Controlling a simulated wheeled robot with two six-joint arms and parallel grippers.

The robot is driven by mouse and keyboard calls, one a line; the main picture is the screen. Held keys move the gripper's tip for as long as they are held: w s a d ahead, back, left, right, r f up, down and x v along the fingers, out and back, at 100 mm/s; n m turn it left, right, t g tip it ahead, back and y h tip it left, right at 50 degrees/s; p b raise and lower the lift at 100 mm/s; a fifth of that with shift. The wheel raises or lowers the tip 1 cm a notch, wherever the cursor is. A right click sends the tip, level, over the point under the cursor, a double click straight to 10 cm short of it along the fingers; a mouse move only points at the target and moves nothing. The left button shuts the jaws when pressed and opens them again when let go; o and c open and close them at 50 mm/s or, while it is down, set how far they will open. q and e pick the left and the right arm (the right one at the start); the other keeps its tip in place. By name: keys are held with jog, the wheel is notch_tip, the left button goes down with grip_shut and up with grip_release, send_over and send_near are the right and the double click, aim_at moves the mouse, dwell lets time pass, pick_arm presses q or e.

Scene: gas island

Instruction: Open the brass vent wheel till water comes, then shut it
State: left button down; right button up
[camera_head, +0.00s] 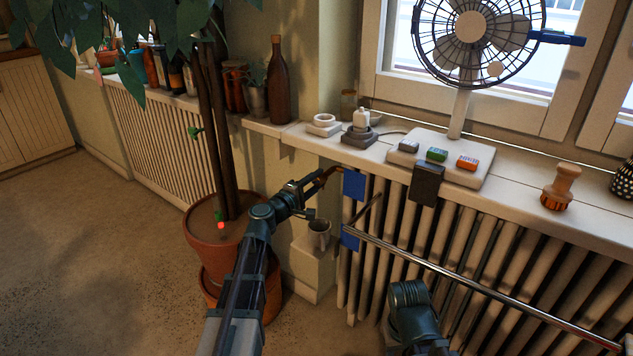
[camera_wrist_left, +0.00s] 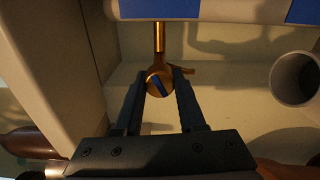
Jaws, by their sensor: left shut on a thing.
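The brass vent wheel (camera_wrist_left: 158,84) is a small round knob with a dark blue mark, on a brass stem in the left wrist view. My left gripper (camera_head: 308,184) reaches to the left end of the radiator (camera_head: 480,250), and its two fingers are closed on either side of the wheel. In the head view the wheel is too small and covered to make out. No water shows at the wheel. A grey mug (camera_head: 319,232) stands below, and its open mouth shows in the left wrist view (camera_wrist_left: 297,78). My right gripper is out of view.
A potted tree (camera_head: 211,230) stands close to my left arm. A long metal rod (camera_head: 480,287) slants in front of the radiator. The sill above holds a fan (camera_head: 476,40), a brown bottle (camera_head: 279,88) and a wooden-handled brush (camera_head: 560,188).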

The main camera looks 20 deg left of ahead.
pick_arm(q)
jog(key=m, duration=0.5)
jog(key=shift+s, duration=0.1)
jog(key=shift+m, duration=0.4)
dwell(0.3)
jog(key=c, duration=0.5)
grip_release()
jog(key=v, duration=1.3)
jog(key=shift+s, duration=0.35)
